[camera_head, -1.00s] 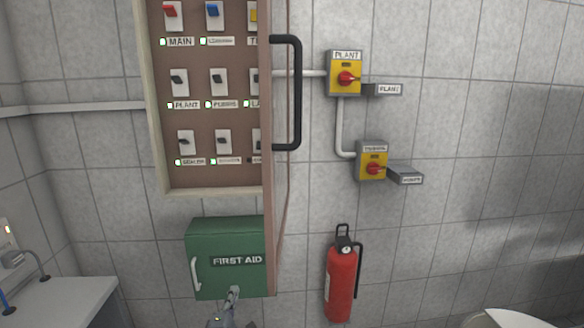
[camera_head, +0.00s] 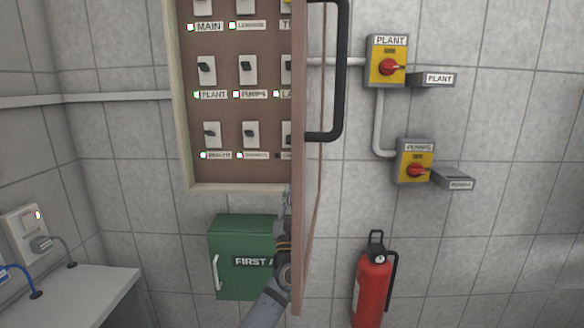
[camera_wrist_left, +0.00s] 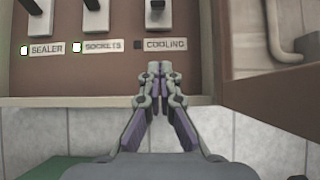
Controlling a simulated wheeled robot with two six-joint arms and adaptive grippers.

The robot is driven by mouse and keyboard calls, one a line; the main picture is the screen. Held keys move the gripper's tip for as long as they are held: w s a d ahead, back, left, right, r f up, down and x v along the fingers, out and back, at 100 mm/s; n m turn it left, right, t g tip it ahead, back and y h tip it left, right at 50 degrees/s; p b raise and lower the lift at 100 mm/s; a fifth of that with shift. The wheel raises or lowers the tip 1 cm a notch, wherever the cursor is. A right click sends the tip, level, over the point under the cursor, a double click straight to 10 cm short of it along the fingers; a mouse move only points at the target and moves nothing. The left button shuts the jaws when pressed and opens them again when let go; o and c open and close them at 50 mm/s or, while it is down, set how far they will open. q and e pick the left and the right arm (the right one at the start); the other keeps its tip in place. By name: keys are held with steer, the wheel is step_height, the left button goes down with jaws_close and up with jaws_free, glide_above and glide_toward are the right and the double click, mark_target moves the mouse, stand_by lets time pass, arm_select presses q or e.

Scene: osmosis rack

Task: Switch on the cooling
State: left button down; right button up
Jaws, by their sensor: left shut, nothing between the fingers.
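The breaker panel (camera_head: 222,118) hangs on the tiled wall with its door (camera_head: 306,230) swung open. In the left wrist view the COOLING switch (camera_wrist_left: 155,14) shows at the top, above its label (camera_wrist_left: 166,44). The small lamp (camera_wrist_left: 138,45) beside that label is dark. In the head view the door partly hides this switch (camera_head: 287,131). My left gripper (camera_wrist_left: 160,68) is shut and empty, just below the COOLING label; I cannot tell if it touches the panel. In the head view it is at the door's edge (camera_head: 287,205). My right gripper is not in view.
The SEALER (camera_wrist_left: 36,6) and SOCKETS (camera_wrist_left: 95,18) switches stand left of COOLING with green lamps lit. The open door with its black handle (camera_head: 340,70) stands close on the right. A green first aid box (camera_head: 235,283) is below.

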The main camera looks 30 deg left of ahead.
arm_select(q)
steer(key=p+x, duration=0.2)
steer(key=x, duration=0.6)
steer(key=shift+w+a+r, duration=0.1)
steer(key=shift+r, duration=0.25)
steer(key=shift+w+a+r+p, duration=0.1)
steer(key=shift+w+r+p, duration=0.15)
steer(key=shift+r, duration=0.15)
steer(key=shift+w+a+r+p, duration=0.1)
steer(key=shift+w+r+p, duration=0.05)
steer(key=shift+r+p, duration=0.15)
steer(key=r+p, duration=0.1)
steer(key=s+d+r+p, duration=0.1)
steer(key=shift+s+r, duration=0.25)
